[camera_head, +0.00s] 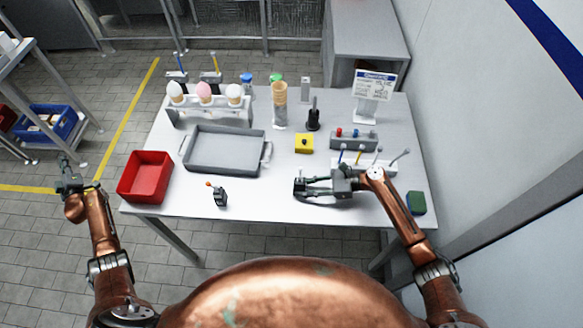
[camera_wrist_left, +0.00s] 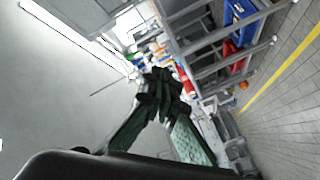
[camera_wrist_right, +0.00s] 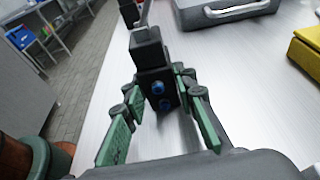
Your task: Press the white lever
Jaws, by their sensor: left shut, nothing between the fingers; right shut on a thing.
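My right gripper (camera_head: 303,187) is low over the front of the table. A similar small dark device (camera_head: 220,197) with an orange-tipped stem stands to the left on the table, apart from the gripper. My left gripper (camera_head: 67,172) is shut and empty, left of the table; it also shows in the left wrist view (camera_wrist_left: 160,88).
A red bin (camera_head: 146,176) and a grey tray (camera_head: 222,152) occupy the table's left side. A yellow box (camera_head: 304,143), a grey button box (camera_head: 353,140) and a white rack (camera_head: 383,169) with several thin sticks stand on the right.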

